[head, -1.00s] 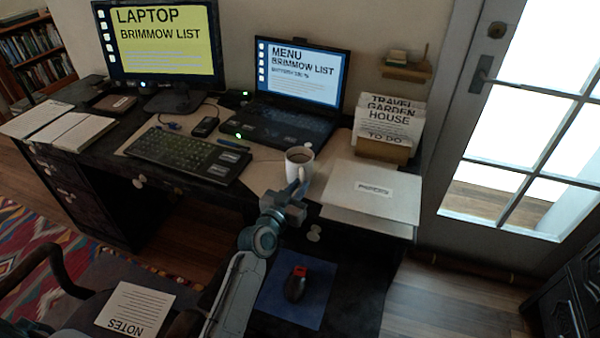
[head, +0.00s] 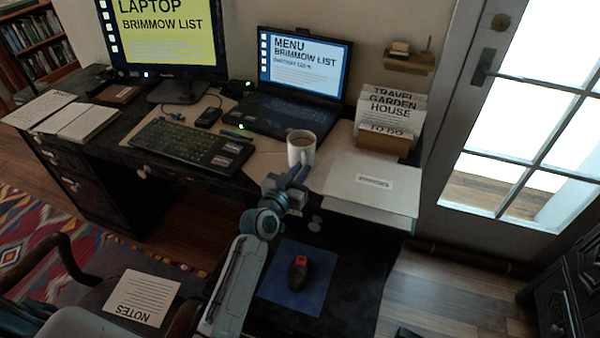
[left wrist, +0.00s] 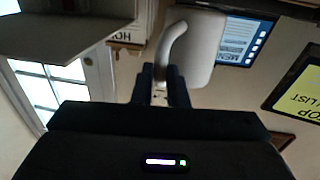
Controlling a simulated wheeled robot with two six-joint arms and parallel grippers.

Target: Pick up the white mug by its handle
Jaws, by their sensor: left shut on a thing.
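The white mug (head: 301,152) holds a brown drink and is upright at the front of the desk, by the laptop's right front corner. My left gripper (head: 298,174) reaches it from the front. In the left wrist view the two dark fingers (left wrist: 161,88) are shut on the mug's curved handle (left wrist: 168,50), with the white mug body (left wrist: 198,45) just beyond. I cannot tell for sure whether the mug's base touches the desk. My right gripper is not in view.
A closed pale folder or laptop (head: 371,187) lies right of the mug. A keyboard (head: 187,147) is to the left, and an open laptop (head: 300,85) stands behind. A card holder (head: 385,139) is at the back right. A chair (head: 60,262) stands at the front left.

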